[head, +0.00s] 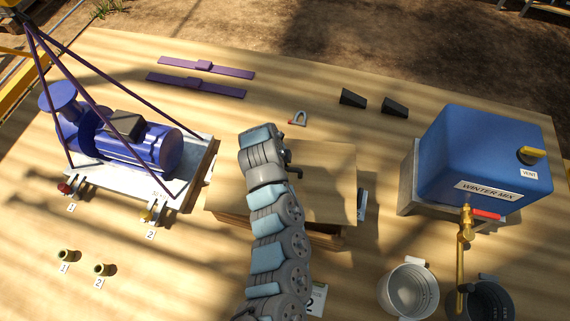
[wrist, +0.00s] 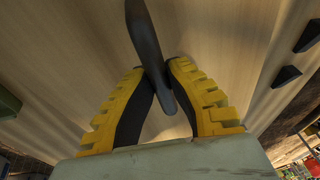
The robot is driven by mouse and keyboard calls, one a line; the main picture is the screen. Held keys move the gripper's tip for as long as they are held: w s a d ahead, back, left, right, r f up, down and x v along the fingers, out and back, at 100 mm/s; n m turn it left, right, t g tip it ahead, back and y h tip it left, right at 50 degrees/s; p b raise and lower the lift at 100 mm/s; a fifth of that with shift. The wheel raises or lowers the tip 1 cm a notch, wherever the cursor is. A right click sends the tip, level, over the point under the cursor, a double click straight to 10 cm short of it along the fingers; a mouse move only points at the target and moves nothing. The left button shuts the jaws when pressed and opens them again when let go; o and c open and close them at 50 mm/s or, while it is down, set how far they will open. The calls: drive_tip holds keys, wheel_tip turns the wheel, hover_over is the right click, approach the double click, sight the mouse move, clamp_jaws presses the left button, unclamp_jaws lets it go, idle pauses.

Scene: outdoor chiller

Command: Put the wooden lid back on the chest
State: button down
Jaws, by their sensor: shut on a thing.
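In the wrist view, the yellow and black fingers of my gripper (wrist: 161,76) are closed on a dark curved bar, apparently the lid's handle (wrist: 146,35). In the head view, my arm covers the gripper and the middle of the chest. The light wooden lid (head: 330,178) shows as a flat board to the right of my arm. The darker brown wooden chest (head: 325,238) shows below its front edge. I cannot tell whether the lid rests on the chest or is held just above it.
A blue tank (head: 470,150) with a tap stands right, above two buckets (head: 410,290). Two black wedges (head: 368,101), a shackle (head: 298,118) and purple bars (head: 197,86) lie behind.

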drive_tip(key=shift+s+d+r+m, duration=0.15)
drive_tip(key=shift+d+m, duration=0.1)
drive_tip(key=shift+m, duration=0.45)
drive_tip(key=shift+r+p, duration=0.2)
drive_tip(key=shift+p, duration=0.8)
drive_tip(key=shift+f+b, duration=1.2)
drive_tip(key=shift+f, duration=1.9)
drive_tip(key=shift+f, duration=1.15)
unclamp_jaws()
drive_tip(key=shift+r, duration=0.15)
